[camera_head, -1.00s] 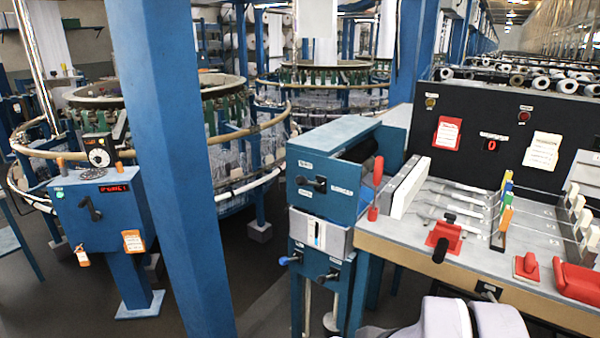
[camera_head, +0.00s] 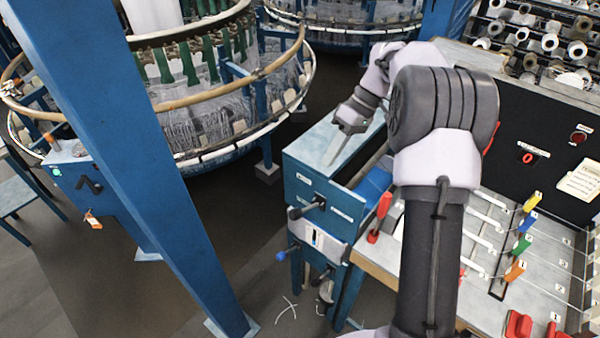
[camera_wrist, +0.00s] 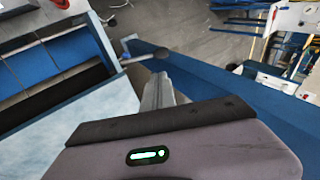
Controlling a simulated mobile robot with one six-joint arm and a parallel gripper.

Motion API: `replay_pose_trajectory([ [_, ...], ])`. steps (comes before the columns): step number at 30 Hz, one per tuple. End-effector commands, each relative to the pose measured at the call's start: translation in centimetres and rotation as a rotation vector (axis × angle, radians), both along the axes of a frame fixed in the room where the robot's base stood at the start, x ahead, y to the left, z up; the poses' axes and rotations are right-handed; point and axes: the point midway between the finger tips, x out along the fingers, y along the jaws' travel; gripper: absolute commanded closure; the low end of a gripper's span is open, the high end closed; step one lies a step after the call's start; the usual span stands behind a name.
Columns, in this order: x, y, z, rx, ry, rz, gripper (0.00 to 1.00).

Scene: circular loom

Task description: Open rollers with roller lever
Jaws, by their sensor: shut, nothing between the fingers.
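The blue roller box (camera_head: 325,205) stands at the left end of the workbench. A black lever (camera_head: 306,208) sticks out of its front face, and the label text is too small to read. In the wrist view the lever (camera_wrist: 140,57) shows beyond the fingertips as a rod with a dark knob. My gripper (camera_head: 337,150) is above the box's pale top, up and to the right of the lever. It is shut and empty, apart from the lever. In the wrist view my fingers (camera_wrist: 160,78) point toward the box's front edge.
A red handle (camera_head: 379,214) stands upright just right of the box. A blue-knobbed lever (camera_head: 286,254) is lower on the stand. A thick blue post (camera_head: 150,160) rises at left. My arm hides part of the bench (camera_head: 377,275). The floor left of the box is clear.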

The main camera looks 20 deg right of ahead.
Motion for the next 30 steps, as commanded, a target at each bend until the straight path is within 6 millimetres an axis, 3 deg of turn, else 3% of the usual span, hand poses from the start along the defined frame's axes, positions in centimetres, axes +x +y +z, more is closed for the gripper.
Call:
replay_pose_trajectory([
  [10, -0.1, 0.6, -1.1, -0.001, 0.001, 0.001, 1.00],
  [24, -1.5, 5.6, -9.5, -0.001, 0.002, 0.000, 1.00],
  [30, -1.8, 7.0, -11.6, -0.001, 0.000, -0.001, 1.00],
])
